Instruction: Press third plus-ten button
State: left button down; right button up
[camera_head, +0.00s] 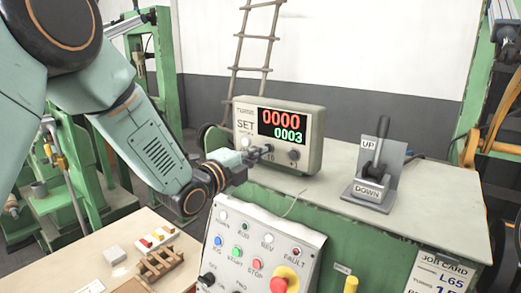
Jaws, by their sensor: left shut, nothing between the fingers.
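The counter box (315,132) stands on the green bench and faces me. Its display (282,126) reads 0000 in red above 0003 in green. A label that looks like "10" shows low on its front, just under my fingertips. A round button or knob (294,155) shows to the right of them. My left gripper (266,150) is shut and empty, with its fingertips at the lower front of the counter box. The fingers and wrist hide part of the lower left button row. I cannot tell whether the fingertips touch a button. My right gripper is not in view.
An UP/DOWN lever (377,150) stands on the bench top (440,200) right of the box. A control panel (262,240) with coloured buttons and a red emergency stop (285,280) lies below my wrist. A wooden table (75,265) with small parts is at lower left.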

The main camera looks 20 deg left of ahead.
pick_arm(q)
jog(key=shift+w+r, duration=0.1)
jog(key=shift+w, duration=0.35)
jog(key=shift+d, duration=0.2)
